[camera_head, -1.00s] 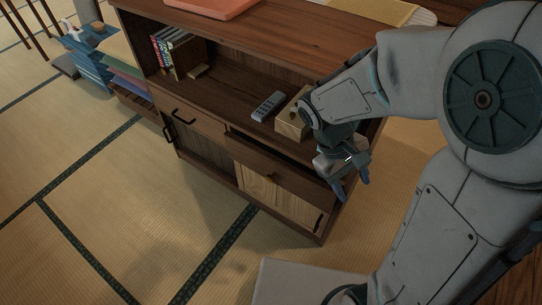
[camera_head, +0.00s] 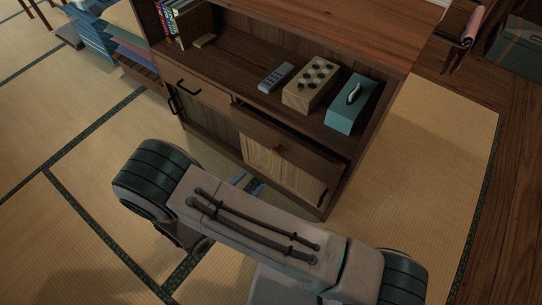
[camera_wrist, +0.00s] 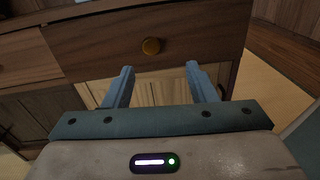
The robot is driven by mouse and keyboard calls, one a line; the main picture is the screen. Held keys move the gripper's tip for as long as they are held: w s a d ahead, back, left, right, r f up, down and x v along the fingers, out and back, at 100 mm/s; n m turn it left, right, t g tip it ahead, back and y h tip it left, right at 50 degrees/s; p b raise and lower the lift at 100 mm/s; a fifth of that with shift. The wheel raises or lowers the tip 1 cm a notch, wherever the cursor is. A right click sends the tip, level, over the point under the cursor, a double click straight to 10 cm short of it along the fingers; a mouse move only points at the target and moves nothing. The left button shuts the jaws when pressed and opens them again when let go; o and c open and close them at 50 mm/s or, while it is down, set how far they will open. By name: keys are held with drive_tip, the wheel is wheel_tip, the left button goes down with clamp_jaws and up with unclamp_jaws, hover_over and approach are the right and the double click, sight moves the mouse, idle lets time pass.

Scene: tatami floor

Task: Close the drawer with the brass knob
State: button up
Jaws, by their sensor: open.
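The drawer with the brass knob (camera_head: 302,153) is the right-hand drawer of the dark wooden cabinet and stands partly pulled out, with a dark gap above its front. Its round brass knob (camera_wrist: 151,46) shows in the wrist view, above and between my fingertips; it also shows in the head view (camera_head: 279,149). My gripper (camera_wrist: 160,76) is open and empty. Its two blue fingers point toward the drawer front, apart from the knob in the picture. In the head view my arm hides most of the gripper, with only a bit of blue showing below the cabinet.
A grey remote (camera_head: 276,77), a wooden box with dark spots (camera_head: 311,84) and a teal box (camera_head: 352,103) stand on the open shelf above. A left drawer with a black handle (camera_head: 188,87) looks shut. Bare tatami (camera_head: 430,180) lies right of the cabinet.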

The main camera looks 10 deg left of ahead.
sight(275, 153)
drive_tip(key=shift+n+t+y, duration=0.5)
drive_tip(key=shift+n+y, duration=0.1)
drive_tip(key=shift+n, duration=0.1)
drive_tip(key=x, duration=0.4)
drive_tip(key=f+b+x, duration=0.1)
drive_tip(key=x, duration=0.3)
drive_tip(key=b+x, duration=0.1)
drive_tip(key=x, duration=0.3)
drive_tip(key=shift+w+a+f, duration=0.15)
drive_tip(key=shift+w, duration=0.15)
